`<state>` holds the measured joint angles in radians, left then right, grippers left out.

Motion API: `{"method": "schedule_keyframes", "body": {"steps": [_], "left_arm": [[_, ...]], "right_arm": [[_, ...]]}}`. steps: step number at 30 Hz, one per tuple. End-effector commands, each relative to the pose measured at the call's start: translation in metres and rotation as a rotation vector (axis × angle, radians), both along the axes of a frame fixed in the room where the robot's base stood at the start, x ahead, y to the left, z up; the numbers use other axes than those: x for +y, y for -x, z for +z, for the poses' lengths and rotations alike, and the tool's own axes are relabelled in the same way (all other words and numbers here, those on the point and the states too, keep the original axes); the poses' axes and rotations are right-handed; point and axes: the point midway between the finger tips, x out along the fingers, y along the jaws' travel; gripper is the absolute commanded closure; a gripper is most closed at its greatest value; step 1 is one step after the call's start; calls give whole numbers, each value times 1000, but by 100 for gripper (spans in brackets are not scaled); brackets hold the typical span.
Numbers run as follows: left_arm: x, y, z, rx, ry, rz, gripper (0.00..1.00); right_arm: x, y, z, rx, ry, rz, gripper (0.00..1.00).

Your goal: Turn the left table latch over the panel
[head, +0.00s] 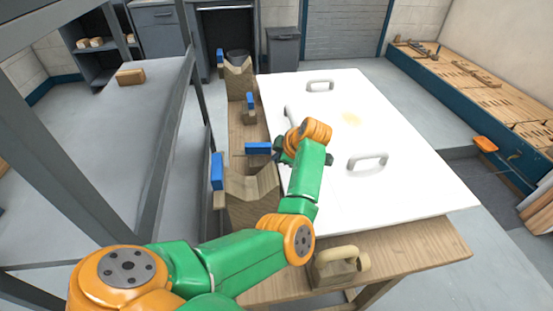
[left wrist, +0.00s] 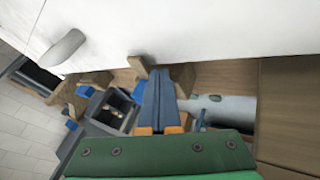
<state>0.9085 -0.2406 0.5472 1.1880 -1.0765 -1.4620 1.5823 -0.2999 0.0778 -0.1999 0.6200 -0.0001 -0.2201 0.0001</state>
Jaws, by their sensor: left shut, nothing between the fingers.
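A large white panel (head: 400,130) lies flat on a wooden table (head: 440,240). Blue-ended pieces that look like latches stand along the panel's left side; one (head: 258,148) lies level, pointing at the panel edge, and another (head: 250,101) stands farther back. My left gripper (head: 280,156) is just right of the level one, at the panel's left edge, partly hidden by my wrist. In the left wrist view its dark fingers (left wrist: 157,95) are shut and empty, below the panel edge (left wrist: 200,57), beside a small wooden peg (left wrist: 138,67). Contact with a latch cannot be told. My right gripper is not in view.
Two white handles (head: 368,162) (head: 320,86) rise from the panel. Notched wooden blocks (head: 250,195) stand left of it. A grey pipe (left wrist: 225,108) lies near my fingers. A wooden clamp-like piece (head: 338,266) sits at the table's front. A grey bench (head: 110,130) is at the left.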

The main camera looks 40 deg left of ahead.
Motion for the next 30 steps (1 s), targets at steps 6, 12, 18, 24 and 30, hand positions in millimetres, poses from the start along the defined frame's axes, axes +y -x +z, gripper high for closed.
{"method": "schedule_keyframes", "body": {"steps": [6, 12, 18, 24, 30], "left_arm": [[4, -10, -1, 0, -1, 0, 100], [4, -10, 0, -1, -2, 0, 100], [-2, 4, 5, -1, 0, 1, 100], [-32, 13, 41, -7, 0, -2, 100], [-58, 22, 79, -4, -2, -1, 100]], "right_arm": [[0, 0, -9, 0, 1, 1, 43], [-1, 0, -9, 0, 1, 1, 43], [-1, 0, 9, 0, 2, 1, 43], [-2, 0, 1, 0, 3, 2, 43], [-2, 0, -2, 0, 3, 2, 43]]}}
